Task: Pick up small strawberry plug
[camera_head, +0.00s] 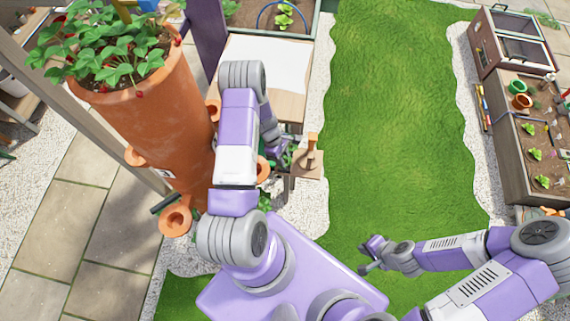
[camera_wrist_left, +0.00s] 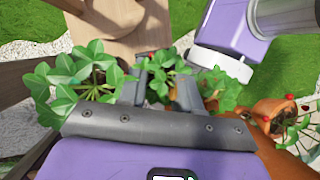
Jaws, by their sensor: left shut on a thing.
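The small strawberry plug (camera_wrist_left: 160,84) shows as green leaves between the fingers of my left gripper (camera_wrist_left: 160,92) in the left wrist view. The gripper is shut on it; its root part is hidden. In the head view my left gripper (camera_head: 279,155) is beside the tall terracotta planter, partly covered by my own arm, with green leaves around it. Other strawberry leaves (camera_wrist_left: 75,82) are close at the left of the fingers in the wrist view. My right gripper (camera_head: 370,256) hangs over the grass, small and away from the plants; its opening is unclear.
The tall terracotta planter (camera_head: 165,120) with leafy strawberries on top and side pockets (camera_head: 175,220) stands at the left. A small wooden stand (camera_head: 307,167) is right of my left gripper. A wooden planter box (camera_head: 520,150) is at the right. The grass (camera_head: 400,130) between is clear.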

